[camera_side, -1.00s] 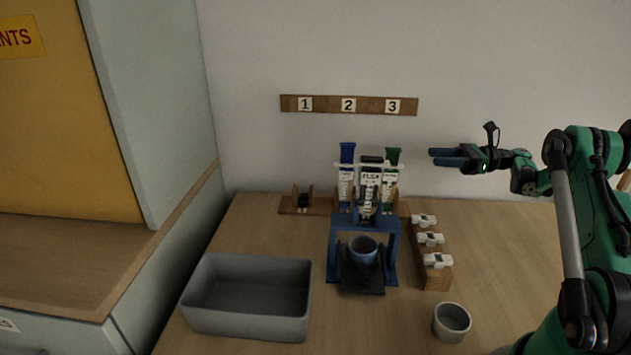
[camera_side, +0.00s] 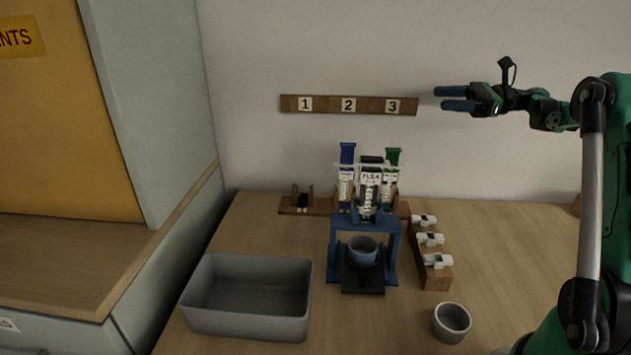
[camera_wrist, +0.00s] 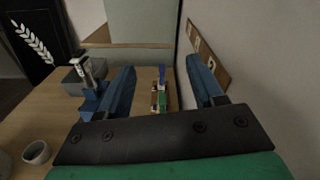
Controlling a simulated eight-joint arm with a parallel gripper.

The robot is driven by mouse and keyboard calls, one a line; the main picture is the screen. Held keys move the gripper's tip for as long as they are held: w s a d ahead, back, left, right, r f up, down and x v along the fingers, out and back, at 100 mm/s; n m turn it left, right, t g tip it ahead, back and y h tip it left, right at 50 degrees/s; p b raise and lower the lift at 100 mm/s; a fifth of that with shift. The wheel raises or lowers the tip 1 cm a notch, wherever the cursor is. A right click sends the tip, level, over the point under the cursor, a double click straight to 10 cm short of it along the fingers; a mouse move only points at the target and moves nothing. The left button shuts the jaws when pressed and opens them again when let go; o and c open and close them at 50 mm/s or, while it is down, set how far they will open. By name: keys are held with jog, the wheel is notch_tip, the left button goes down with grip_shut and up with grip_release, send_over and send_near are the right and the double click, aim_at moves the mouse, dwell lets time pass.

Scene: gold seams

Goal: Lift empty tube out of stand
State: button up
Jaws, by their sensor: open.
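A blue frame stand (camera_side: 365,222) holds an upright tube (camera_side: 369,192) with a dark cap and a printed label; how full it is cannot be told. The tube also shows in the wrist view (camera_wrist: 87,72), left of my gripper's fingers. Behind it stand a blue-topped tube (camera_side: 347,165) and a green-topped tube (camera_side: 391,165) on a wooden rack (camera_side: 322,206). My gripper (camera_side: 455,98) is open and empty, in the air to the right of and above the tubes, near the wall. In the wrist view its two blue fingers (camera_wrist: 160,88) are spread apart.
A grey bin (camera_side: 247,325) stands at the front left. A dark grey cup (camera_side: 362,250) sits under the stand's frame. White clips (camera_side: 430,239) lie on a wooden block to the right. A light cup (camera_side: 452,322) stands at front right. A numbered strip (camera_side: 327,105) is on the wall.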

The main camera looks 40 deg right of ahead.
jog(key=a+r+n, duration=0.2)
jog(key=a+n, duration=0.4)
jog(key=n, duration=0.4)
jog(key=n+g+h, duration=0.3)
jog(key=n, duration=2)
send_over(370, 180)
jog(key=s+d, duration=0.3)
jog(key=d, duration=0.1)
notch_tip(370, 180, down, 3)
jog(key=f, duration=0.3)
jog(key=shift+s+f+n, duration=0.2)
jog(key=shift+f+n, duration=0.05)
jog(key=shift+n, duration=0.05)
jog(key=x, duration=0.3)
jog(key=f+x, duration=0.1)
jog(key=x, duration=0.2)
jog(key=shift+s+d, duration=0.1)
grip_shut()
